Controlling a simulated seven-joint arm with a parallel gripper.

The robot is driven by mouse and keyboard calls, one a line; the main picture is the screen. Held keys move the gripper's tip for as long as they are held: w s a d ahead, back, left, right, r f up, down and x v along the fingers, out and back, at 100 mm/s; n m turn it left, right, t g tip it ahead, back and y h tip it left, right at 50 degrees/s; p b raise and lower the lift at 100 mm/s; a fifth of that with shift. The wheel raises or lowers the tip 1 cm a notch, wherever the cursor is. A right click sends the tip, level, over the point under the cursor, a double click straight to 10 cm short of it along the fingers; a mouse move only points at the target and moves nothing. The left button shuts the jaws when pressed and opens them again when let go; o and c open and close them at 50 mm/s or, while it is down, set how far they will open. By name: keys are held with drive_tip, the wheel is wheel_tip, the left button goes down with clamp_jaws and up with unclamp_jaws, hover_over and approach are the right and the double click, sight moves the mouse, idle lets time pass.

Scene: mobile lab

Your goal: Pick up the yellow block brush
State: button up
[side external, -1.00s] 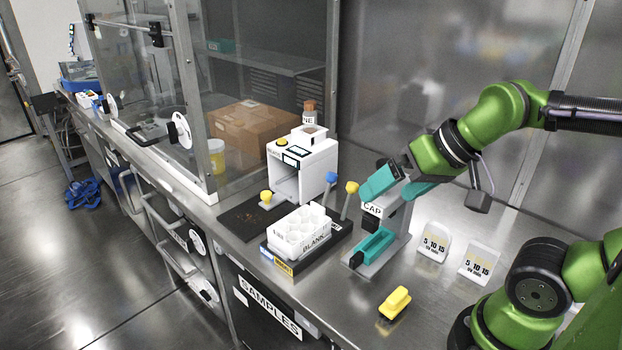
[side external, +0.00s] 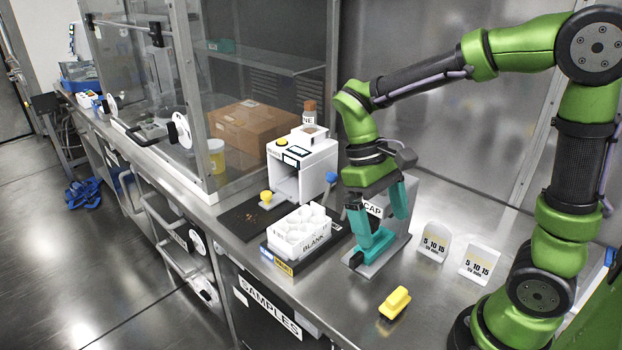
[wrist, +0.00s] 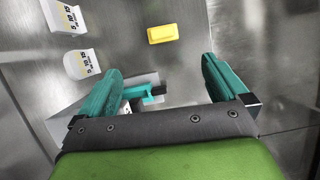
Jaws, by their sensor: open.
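The yellow block brush (side external: 395,303) lies on the steel bench near its front edge, in the right half of the side view. In the wrist view the brush (wrist: 162,33) lies beyond the fingertips, a little right of centre, with nothing around it. My gripper (side external: 382,222) has teal fingers pointing down, open and empty. It is above the grey stand marked CAP (side external: 385,250), up and behind the brush and apart from it. In the wrist view my gripper (wrist: 160,75) shows its two fingers spread wide, with part of the stand between them.
Two white cards (side external: 435,242) marked 5 10 15 stand right of the CAP stand. A white BLANK rack (side external: 299,232) and a white box-shaped device (side external: 316,168) stand to the left. The bench around the brush is clear.

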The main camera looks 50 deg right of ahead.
approach(396, 293)
drive_tip(key=x, duration=0.5)
drive_tip(key=shift+s+d+r, duration=0.1)
drive_tip(key=shift+d, duration=0.05)
drive_tip(key=shift+x, duration=2.95)
drive_tip(key=shift+c, duration=0.3)
drive_tip(key=c, duration=1.1)
wheel_tip(396, 293, up, 10)
